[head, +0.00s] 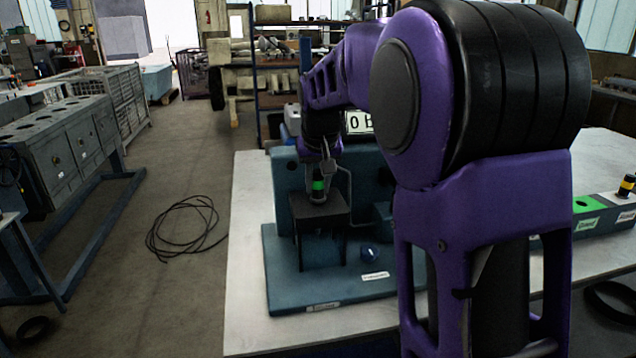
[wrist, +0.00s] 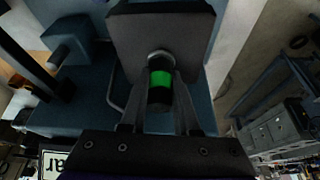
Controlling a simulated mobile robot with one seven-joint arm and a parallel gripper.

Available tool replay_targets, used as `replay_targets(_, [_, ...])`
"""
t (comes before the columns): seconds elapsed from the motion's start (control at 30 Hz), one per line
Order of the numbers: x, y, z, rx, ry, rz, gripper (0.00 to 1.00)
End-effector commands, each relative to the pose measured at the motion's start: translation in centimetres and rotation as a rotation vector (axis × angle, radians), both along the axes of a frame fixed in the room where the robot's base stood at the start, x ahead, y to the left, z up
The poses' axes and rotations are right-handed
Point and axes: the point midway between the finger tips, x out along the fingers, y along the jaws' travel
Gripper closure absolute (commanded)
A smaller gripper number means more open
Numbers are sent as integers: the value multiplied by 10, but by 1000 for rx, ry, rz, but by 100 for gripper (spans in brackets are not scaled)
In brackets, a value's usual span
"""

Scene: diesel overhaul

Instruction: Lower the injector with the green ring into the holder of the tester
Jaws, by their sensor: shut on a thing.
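The injector with the green ring (head: 318,186) stands upright at the dark block-shaped holder (head: 322,212) of the blue tester (head: 285,262). My gripper (head: 321,176) is shut on the injector's dark upper body. In the wrist view the injector (wrist: 160,80) sits between the two fingers of my gripper (wrist: 160,98), with the green ring showing. Its lower metal collar meets the top of the holder (wrist: 178,30) in that view. The injector's tip is hidden, so I cannot tell how deep it sits.
A rack (head: 590,226) with a green-marked slot and a yellow-ringed injector (head: 626,186) stands on the white table (head: 245,200) at right. My arm hides the table's middle. A black cable (head: 185,230) lies on the floor at left. A thin bent pipe rises beside the holder.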

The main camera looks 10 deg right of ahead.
Motion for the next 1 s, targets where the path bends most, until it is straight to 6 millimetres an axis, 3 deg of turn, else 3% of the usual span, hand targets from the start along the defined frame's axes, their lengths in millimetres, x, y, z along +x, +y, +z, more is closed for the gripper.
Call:
replay_targets(0.4, [0, 0, 1, 0, -2, 0, 100])
replay_targets(0.43, [0, 0, 1, 0, -2, 0, 67])
replay_targets(0.6, [0, 0, 1, 0, -1, 0, 36])
replay_targets(0.83, [0, 0, -1, 0, 1, 0, 34])
replay_targets(0.97, [0, 0, 0, 0, 1, 0, 10])
replay_targets(1.0, [0, 0, 0, 0, 1, 0, 10])
